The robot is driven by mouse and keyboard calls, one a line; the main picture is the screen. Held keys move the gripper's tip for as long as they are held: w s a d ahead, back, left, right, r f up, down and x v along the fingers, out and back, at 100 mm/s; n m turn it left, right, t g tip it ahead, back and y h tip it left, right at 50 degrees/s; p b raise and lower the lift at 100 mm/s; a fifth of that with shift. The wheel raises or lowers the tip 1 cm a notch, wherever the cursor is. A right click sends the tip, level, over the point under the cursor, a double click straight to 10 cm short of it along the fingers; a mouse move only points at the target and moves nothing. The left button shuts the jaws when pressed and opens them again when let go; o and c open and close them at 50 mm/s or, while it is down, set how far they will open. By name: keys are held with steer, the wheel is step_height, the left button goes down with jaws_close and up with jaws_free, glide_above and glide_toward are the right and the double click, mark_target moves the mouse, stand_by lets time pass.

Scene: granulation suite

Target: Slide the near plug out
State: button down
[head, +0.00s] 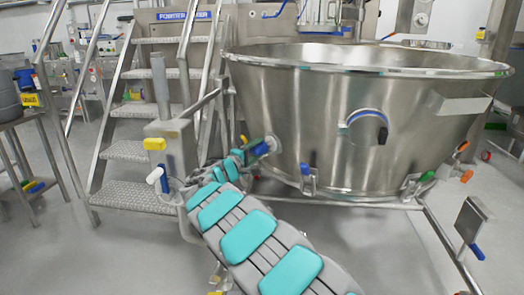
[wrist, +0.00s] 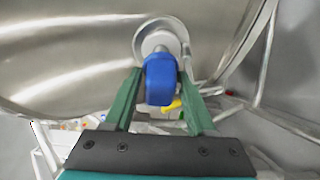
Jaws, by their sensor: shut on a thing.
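A large steel bowl (head: 330,110) fills the right of the head view. A plug with a blue grip (head: 261,149) sits at a round steel port (head: 272,143) low on the bowl's left side. My gripper (head: 251,153) reaches it from the left. In the wrist view, the green fingers of my gripper (wrist: 160,77) are shut on the sides of the blue grip (wrist: 160,88). A pale round collar (wrist: 160,42) shows behind the grip, against the port. How deep the plug sits inside is hidden.
A dark fitting with a blue edge (head: 370,122) is on the bowl's front. Metal steps with handrails (head: 140,150) stand left. Blue (head: 305,170) and green (head: 427,177) handles sit below the bowl.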

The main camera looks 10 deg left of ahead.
steer(key=shift+s+a, duration=0.15)
steer(key=shift+a, duration=0.05)
steer(key=shift+c, duration=2.4)
jaws_free()
steer(key=shift+s, duration=0.1)
steer(key=v, duration=0.7)
steer(key=shift+s+a, duration=0.2)
steer(key=shift+s, duration=0.1)
steer(key=shift+f, duration=0.1)
